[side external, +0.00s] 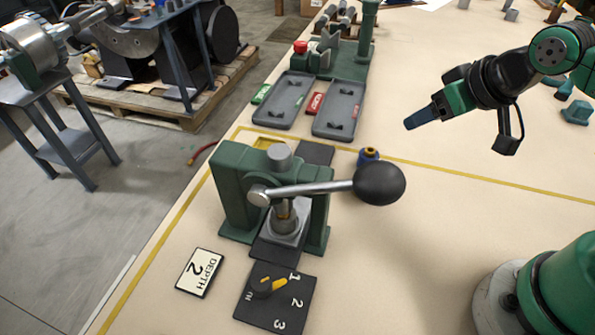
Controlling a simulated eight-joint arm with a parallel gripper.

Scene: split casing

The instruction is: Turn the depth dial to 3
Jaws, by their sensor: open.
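The depth dial (262,286) is a dark round knob on a black square plate (250,312) at the front of the bench. The plate carries the white marks 1, 2 and 3 down its right side. The knob's yellow pointer (280,285) points right, closest to the 1. My gripper (411,122) has blue fingers and is open and empty. It is raised at the upper right, well apart from the dial. The gap between its fingers is hard to see from this side.
A green press (236,190) stands just behind the dial. Its lever, ending in a black ball (379,184), reaches right. A blue item (368,157) stands behind the ball. Two grey trays (338,110) lie farther back. The bench right of the dial is clear.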

